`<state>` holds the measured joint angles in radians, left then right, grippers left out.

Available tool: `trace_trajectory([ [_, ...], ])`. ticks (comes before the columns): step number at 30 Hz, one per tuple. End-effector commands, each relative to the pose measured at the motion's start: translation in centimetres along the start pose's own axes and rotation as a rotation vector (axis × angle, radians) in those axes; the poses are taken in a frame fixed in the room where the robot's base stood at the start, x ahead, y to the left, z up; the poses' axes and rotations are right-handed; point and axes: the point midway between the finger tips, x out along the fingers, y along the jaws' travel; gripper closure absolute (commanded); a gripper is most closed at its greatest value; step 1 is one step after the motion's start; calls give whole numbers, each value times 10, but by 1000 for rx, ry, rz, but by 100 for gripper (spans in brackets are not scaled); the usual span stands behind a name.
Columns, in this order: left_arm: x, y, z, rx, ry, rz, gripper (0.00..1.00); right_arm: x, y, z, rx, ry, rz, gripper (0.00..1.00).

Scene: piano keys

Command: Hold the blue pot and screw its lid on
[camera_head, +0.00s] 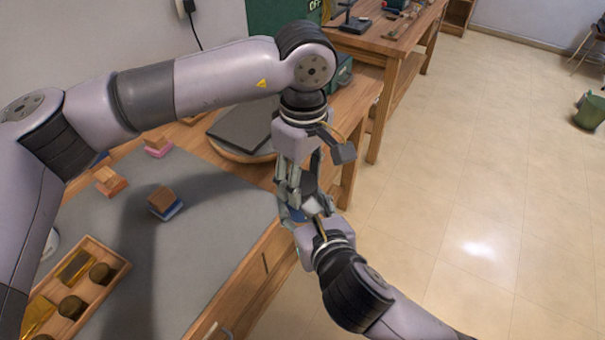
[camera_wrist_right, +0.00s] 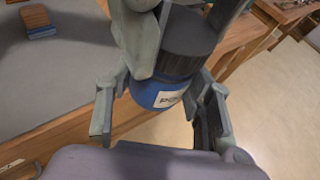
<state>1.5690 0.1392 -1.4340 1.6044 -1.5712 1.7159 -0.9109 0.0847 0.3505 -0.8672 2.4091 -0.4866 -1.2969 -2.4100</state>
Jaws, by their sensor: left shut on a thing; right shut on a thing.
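The blue pot (camera_wrist_right: 160,95) has a white label and shows in the right wrist view. My right gripper (camera_wrist_right: 160,110) is shut on it, one finger at each side. The dark lid (camera_wrist_right: 190,40) sits on top of the pot; I cannot tell how far it is screwed down. My left gripper (camera_head: 298,188) comes from above and is shut on the lid. In the head view my right gripper (camera_head: 302,212) meets it from below, and the fingers hide most of the pot and lid. Both are held up near the table's edge.
A wooden tray (camera_head: 112,262) with dark round pieces lies on the grey mat (camera_head: 215,222). Small block stacks (camera_head: 165,203) stand further back. A dark slab on a round wooden board (camera_head: 240,157) is behind my left gripper.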

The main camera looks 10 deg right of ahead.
Motion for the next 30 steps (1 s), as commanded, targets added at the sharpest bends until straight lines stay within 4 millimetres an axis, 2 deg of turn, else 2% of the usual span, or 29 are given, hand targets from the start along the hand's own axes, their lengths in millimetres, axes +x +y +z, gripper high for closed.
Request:
trace_trajectory([
  [9, 4, 0, 0, 8, -1, 0, 70, 0, 0, 1, 0, -2, 0, 100],
  [13, 4, -1, 0, 119, 0, 1, 70, 0, 0, 1, 0, -2, 0, 100],
  [30, 5, -4, -4, 1260, 4, 3, 70, 0, 0, 0, 0, 0, 0, 100],
])
